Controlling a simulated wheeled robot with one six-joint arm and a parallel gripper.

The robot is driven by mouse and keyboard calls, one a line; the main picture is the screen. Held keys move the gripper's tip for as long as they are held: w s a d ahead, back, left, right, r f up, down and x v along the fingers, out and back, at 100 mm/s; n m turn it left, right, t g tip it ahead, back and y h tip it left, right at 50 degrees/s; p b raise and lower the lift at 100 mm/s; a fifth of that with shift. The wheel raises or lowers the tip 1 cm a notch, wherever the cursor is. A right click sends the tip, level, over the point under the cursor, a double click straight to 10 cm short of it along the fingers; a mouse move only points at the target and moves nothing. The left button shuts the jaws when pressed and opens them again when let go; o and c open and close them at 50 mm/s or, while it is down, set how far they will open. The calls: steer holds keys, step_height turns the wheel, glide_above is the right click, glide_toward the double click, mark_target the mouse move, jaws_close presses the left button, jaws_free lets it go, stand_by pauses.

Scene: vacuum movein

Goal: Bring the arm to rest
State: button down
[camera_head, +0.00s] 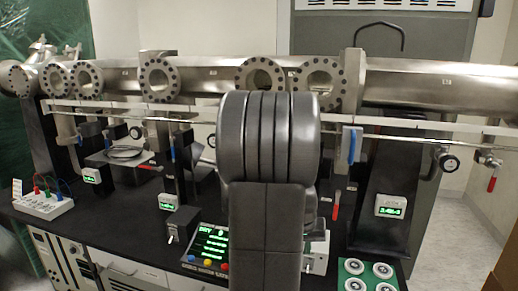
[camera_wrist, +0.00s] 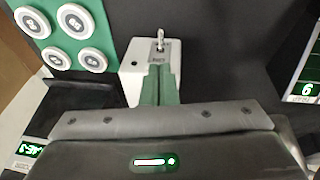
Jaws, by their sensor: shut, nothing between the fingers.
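My arm (camera_head: 270,150) stands upright in the middle of the head view and hides what is behind it. My gripper is not visible there. In the wrist view, my gripper (camera_wrist: 159,78) has its fingers shut together with nothing between them. The fingertips overlap a white box with a metal toggle switch (camera_wrist: 133,78) in the picture. I cannot tell whether they touch it. The same box (camera_head: 318,252) shows partly beside my arm in the head view.
A green mat (camera_head: 343,268) with several white round pieces lies right of the box. A display panel (camera_head: 212,242) stands left of my arm. A steel pipe (camera_head: 420,85) with flanges and a thin rail cross behind.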

steer(key=shift+v, duration=2.4)
